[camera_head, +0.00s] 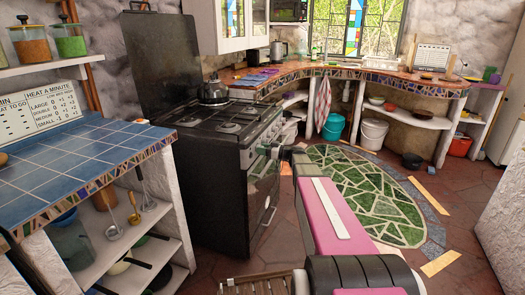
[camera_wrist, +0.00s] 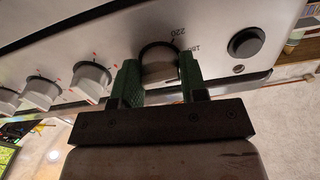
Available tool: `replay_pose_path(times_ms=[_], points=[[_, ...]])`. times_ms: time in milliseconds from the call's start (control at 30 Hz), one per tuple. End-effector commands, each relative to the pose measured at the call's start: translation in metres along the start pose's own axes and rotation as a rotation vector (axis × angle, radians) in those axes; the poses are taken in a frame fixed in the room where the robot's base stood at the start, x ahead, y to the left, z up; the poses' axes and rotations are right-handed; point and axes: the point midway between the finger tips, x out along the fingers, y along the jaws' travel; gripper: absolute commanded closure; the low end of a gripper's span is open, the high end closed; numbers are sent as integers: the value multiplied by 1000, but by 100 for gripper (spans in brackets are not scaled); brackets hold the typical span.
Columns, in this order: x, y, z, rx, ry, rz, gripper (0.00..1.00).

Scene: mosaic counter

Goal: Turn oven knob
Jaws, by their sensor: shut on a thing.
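The oven is part of a black stove (camera_head: 222,195) with a light front panel, left of centre in the head view. In the wrist view the oven knob (camera_wrist: 158,62) is a round light knob with "220" and "180" printed on the panel by it. My gripper (camera_wrist: 160,80) has one green finger on each side of this knob and is shut on it. In the head view my gripper (camera_head: 272,151) is at the stove's front panel, and the knob between its fingers is too small to make out.
More knobs (camera_wrist: 92,80) sit in a row left of the held one in the wrist view, and a dark round button (camera_wrist: 246,43) is to its right. A kettle (camera_head: 213,91) stands on the stove. A blue tiled counter (camera_head: 75,160) is at left. The green mosaic floor (camera_head: 365,190) is clear.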

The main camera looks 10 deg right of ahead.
Motion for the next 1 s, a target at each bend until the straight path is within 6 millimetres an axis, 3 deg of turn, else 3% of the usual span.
replay_pose_path(times_ms=[1000], points=[[0, -2, 0, 913, -1, 0, 84]])
